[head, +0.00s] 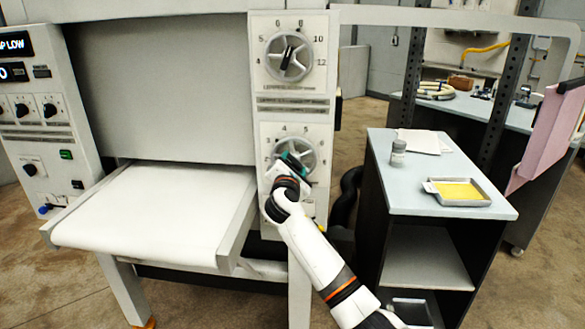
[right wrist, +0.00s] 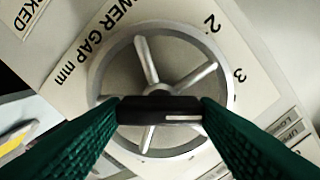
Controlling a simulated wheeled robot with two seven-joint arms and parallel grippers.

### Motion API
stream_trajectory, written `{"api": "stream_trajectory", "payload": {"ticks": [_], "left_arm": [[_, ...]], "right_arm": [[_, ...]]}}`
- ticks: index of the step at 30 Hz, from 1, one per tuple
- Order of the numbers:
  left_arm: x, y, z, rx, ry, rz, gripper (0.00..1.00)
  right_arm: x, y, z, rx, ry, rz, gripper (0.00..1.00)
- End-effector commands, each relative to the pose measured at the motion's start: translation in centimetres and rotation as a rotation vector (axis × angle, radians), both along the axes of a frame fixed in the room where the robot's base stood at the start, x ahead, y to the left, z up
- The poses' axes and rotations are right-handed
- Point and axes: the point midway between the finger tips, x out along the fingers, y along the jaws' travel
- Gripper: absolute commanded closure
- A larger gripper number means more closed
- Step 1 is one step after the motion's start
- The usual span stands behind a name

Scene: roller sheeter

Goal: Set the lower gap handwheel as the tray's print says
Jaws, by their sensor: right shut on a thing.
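The lower gap handwheel (head: 310,149) is a silver spoked wheel on a white numbered plate, low on the machine's front. My right gripper (head: 294,162) is at this wheel, shut on its black grip bar (right wrist: 158,110). In the right wrist view the handwheel (right wrist: 138,47) fills the middle, with the bar between both green fingers. A white line marks the bar's right half. The numbers 2 and 3 show there; the right finger covers part of the scale beyond 3. The metal tray (head: 466,205) holds something yellow; its print is too small to read. My left gripper is out of view.
The upper handwheel (head: 288,57) sits above on its own dial. A control panel (head: 40,110) stands left, with a white feed table (head: 155,210) beside it. The tray, a small grey jar (head: 398,154) and papers (head: 424,141) are on a cart (head: 400,200) at right.

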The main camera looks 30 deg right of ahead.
Motion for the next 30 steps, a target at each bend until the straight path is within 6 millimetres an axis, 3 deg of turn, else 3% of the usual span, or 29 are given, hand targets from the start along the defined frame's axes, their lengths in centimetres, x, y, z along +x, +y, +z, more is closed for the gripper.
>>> {"api": "stream_trajectory", "payload": {"ticks": [30], "left_arm": [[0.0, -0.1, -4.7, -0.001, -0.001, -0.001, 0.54]], "right_arm": [[0.0, 0.0, -0.5, 0.712, -0.604, -0.001, 0.68]]}}
